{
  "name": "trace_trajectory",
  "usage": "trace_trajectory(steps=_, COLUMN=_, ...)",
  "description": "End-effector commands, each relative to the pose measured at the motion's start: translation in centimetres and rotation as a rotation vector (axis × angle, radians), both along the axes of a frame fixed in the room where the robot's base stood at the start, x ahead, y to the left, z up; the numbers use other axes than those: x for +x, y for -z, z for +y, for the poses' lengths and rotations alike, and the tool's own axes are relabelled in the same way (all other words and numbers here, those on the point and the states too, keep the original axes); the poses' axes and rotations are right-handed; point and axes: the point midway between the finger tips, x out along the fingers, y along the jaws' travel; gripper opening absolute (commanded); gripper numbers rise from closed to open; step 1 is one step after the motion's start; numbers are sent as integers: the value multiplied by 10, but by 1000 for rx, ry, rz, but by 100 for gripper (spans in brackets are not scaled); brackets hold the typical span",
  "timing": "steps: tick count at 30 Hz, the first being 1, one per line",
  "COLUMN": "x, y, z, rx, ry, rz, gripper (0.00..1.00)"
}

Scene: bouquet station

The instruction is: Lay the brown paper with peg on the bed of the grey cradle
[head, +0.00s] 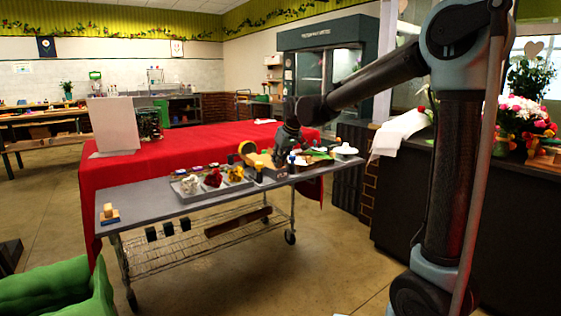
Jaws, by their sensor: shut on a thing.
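My gripper (282,159) is over the far-right half of the grey cart, pointing down. It is shut on what looks like the brown paper with peg (260,160), a small tan shape at its left side. The peg is too small to make out. The grey cradle cannot be told for certain; a low grey shape (274,173) shows right under the gripper and is partly covered. Whether the paper touches it cannot be told.
The grey cart (145,205) carries a tray (207,191) of white, red and yellow flowers left of the gripper. A small wood-and-blue item (109,214) stands at its left end. White dishes (345,150) are at its right. A red-covered table (190,146) stands behind.

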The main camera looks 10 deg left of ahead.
Motion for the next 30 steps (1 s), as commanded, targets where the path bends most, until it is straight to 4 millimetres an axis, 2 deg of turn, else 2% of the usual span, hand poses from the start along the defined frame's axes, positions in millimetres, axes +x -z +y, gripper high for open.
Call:
trace_trajectory(steps=14, x=0, y=2, z=0, rx=0, ry=0, rz=0, gripper=0)
trace_trajectory(steps=15, x=0, y=2, z=0, rx=0, ry=0, rz=0, gripper=23)
trace_trajectory(steps=17, x=0, y=2, z=0, rx=0, ry=0, rz=0, gripper=37)
trace_trajectory(steps=26, x=0, y=2, z=0, rx=0, ry=0, rz=0, gripper=38)
trace_trajectory(steps=30, x=0, y=2, z=0, rx=0, ry=0, rz=0, gripper=53)
